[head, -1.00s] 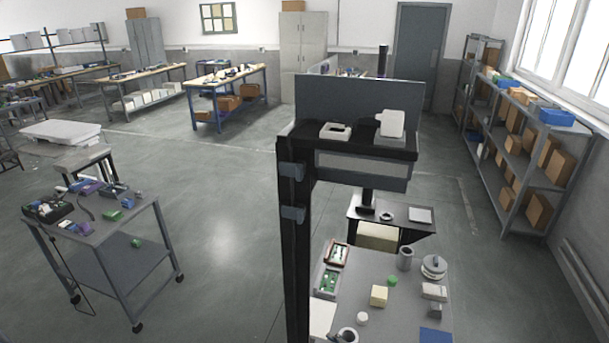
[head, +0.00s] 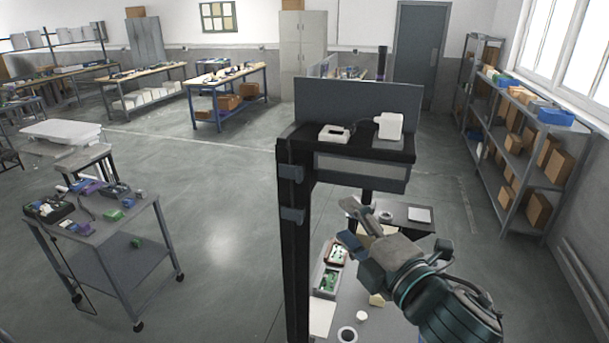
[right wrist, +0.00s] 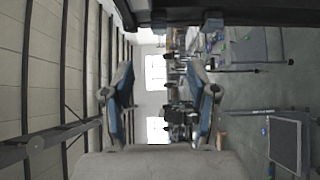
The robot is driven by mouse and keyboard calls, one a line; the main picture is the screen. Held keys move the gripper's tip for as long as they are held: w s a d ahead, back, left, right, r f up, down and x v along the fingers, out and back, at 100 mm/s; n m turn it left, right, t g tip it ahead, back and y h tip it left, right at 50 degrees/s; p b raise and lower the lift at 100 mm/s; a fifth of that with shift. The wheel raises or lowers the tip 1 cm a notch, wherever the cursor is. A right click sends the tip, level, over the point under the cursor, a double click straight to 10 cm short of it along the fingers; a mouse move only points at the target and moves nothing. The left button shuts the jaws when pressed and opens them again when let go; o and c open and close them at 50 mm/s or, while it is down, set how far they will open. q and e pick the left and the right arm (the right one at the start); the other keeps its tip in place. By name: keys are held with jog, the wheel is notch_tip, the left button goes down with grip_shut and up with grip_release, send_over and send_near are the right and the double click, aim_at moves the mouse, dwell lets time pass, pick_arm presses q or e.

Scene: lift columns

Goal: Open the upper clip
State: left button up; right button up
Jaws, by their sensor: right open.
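The upper clip (head: 291,172) is a small grey-blue block on the dark upright post (head: 294,260), just under the shelf. A similar lower clip (head: 293,215) sits below it. I cannot tell whether either clip is open or shut. My right gripper (head: 352,226) is open and empty, to the right of the post and lower than the upper clip, apart from it. In the right wrist view the gripper's two blue-padded fingers (right wrist: 164,90) stand wide apart with nothing between them. A dark bar with two grey-blue blocks crosses the top there. My left gripper is not in view.
A shelf (head: 408,155) at the post's top holds a white box (head: 389,126) and a flat white device (head: 334,133). A bench with trays and parts (head: 322,318) lies below, partly hidden by my right arm. A cart (head: 142,225) stands left, with open floor between.

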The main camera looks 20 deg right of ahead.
aim_at(301, 178)
jog(key=w+a+p, duration=0.1)
jog(key=w, duration=0.4)
jog(key=w+a+p, duration=0.1)
jog(key=w+p, duration=0.1)
jog(key=w, duration=0.3)
jog(key=w+a+p, duration=0.2)
jog(key=w, duration=0.3)
jog(key=shift+w, duration=0.15)
jog(key=shift+w+d, duration=0.2)
jog(key=shift+w, duration=0.15)
jog(key=shift+d, duration=0.2)
jog(key=shift+a, duration=0.2)
grip_shut()
